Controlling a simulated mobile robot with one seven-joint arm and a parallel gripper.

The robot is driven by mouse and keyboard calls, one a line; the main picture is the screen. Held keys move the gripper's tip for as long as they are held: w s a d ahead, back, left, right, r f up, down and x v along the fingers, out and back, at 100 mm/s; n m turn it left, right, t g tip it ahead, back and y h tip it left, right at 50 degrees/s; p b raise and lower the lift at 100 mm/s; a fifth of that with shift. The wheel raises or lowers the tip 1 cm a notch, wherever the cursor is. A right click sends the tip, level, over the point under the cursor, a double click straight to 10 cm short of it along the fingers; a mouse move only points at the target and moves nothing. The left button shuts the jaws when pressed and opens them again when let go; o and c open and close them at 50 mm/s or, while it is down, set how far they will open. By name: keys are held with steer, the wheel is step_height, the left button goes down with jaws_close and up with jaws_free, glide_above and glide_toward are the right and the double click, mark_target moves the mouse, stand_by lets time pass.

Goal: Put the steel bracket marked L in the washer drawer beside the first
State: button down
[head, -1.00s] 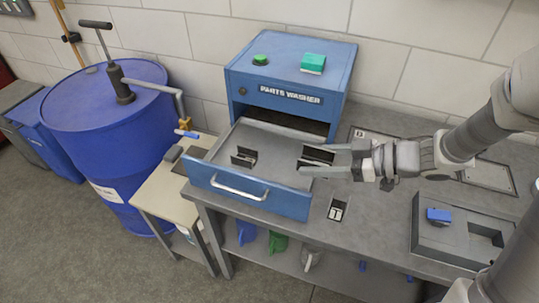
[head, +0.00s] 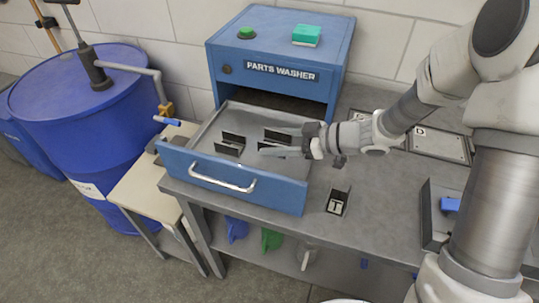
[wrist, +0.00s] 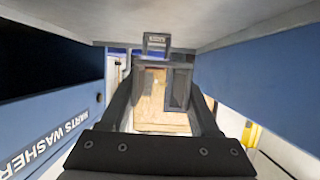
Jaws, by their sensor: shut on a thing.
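The blue-fronted washer drawer (head: 240,188) is pulled out below the parts washer (head: 280,75). One dark angled bracket (head: 231,145) stands in it, left of centre. My gripper (head: 270,143) is shut on a second dark bracket (head: 278,136), right of the first with a gap between them. In the wrist view the held bracket (wrist: 180,85) sits between the fingers, and the first bracket (wrist: 156,43) shows beyond. I cannot read a mark on either, nor tell whether the held one touches the drawer floor.
Another bracket (head: 337,203) with a pale marked face is on the bench (head: 385,215) right of the drawer. A grey fixture with a blue part (head: 450,204) stands at the right. A blue drum (head: 85,130) and small table (head: 150,185) are left.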

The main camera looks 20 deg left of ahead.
mark_target(270, 160)
steer(key=shift+w+a+f, duration=0.4)
steer(key=shift+a+f, duration=0.1)
steer(key=shift+a, duration=0.25)
steer(key=shift+f+b, duration=0.65)
steer(key=shift+f, duration=1.35)
steer(key=shift+f, duration=0.2)
steer(key=shift+c, duration=0.6)
jaws_free()
steer(key=shift+r, duration=0.15)
